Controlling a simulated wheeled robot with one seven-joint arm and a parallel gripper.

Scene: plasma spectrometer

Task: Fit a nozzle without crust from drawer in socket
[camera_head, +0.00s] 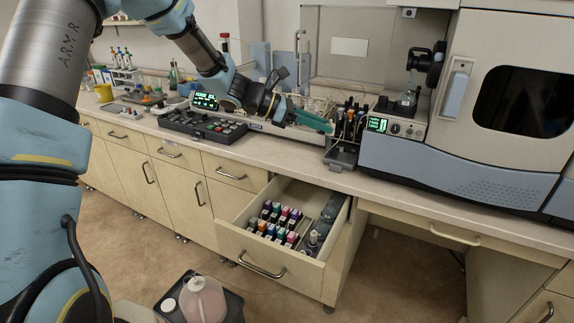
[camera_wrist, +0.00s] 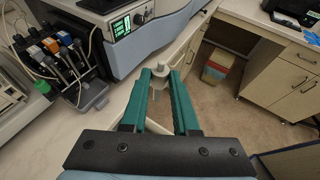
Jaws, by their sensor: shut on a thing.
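My gripper (camera_head: 326,126) is above the bench, left of the spectrometer. In the wrist view its teal fingers (camera_wrist: 167,74) are shut on a small pale grey nozzle (camera_wrist: 161,68), whose disc and thin stem show at the fingertips. Whether it carries crust is too small to tell. The drawer (camera_head: 262,262) below the bench is pulled open. Small grey pieces (camera_head: 314,238), perhaps nozzles, stand in its right part. The spectrometer (camera_head: 455,168) stands on the bench at right. I cannot make out the socket with certainty; a glass piece (camera_head: 407,101) sits by a black fitting on the spectrometer's left side.
Rows of coloured vials (camera_head: 277,221) fill the drawer's left part. A keypad unit (camera_head: 203,127) lies further left. A jug (camera_head: 202,300) stands on the floor.

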